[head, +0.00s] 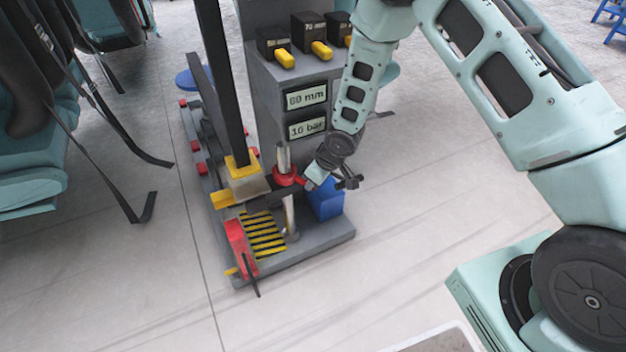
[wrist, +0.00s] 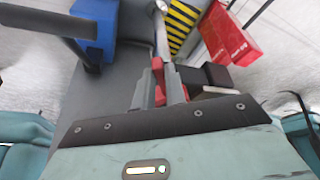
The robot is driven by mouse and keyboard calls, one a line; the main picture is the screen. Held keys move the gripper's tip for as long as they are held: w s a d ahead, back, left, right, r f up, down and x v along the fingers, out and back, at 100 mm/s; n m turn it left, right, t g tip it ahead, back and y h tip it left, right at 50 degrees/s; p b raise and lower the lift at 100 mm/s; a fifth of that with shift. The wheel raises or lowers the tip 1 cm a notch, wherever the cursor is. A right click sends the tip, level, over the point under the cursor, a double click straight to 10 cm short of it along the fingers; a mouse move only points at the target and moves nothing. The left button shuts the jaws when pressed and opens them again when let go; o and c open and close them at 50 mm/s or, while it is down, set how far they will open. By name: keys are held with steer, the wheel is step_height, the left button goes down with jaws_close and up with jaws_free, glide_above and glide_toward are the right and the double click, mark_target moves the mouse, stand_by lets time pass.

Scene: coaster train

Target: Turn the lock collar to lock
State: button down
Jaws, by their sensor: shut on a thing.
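The red lock collar (head: 285,178) sits around a silver upright post (head: 290,215) on the grey machine. My gripper (head: 307,181) reaches it from the right and is shut on a red part at the collar's right side. In the wrist view the two grey fingers of my gripper (wrist: 159,88) stand either side of this red part of the collar (wrist: 158,72). The fingers and palm hide much of the collar there. I cannot read any lock mark on it.
A yellow-black striped plate (head: 264,235) and a red block (head: 240,248) are at the front left of the base. Two displays read 80 mm (head: 306,97) and, apparently, 16 bar (head: 307,128). Seats (head: 30,150) with hanging straps are at left.

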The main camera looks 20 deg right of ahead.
steer(key=c, duration=1.4)
jaws_free()
steer(key=shift+c, duration=0.2)
steer(key=shift+r, duration=0.1)
steer(key=shift+s+d+r, duration=0.1)
steer(key=shift+r, duration=0.2)
steer(key=p+v, duration=0.3)
steer(key=v, duration=0.2)
steer(key=s+d, duration=0.7)
steer(key=s, duration=0.2)
steer(key=shift+d+f+p, duration=0.25)
steer(key=shift+f+p, duration=0.05)
steer(key=shift+f, duration=0.1)
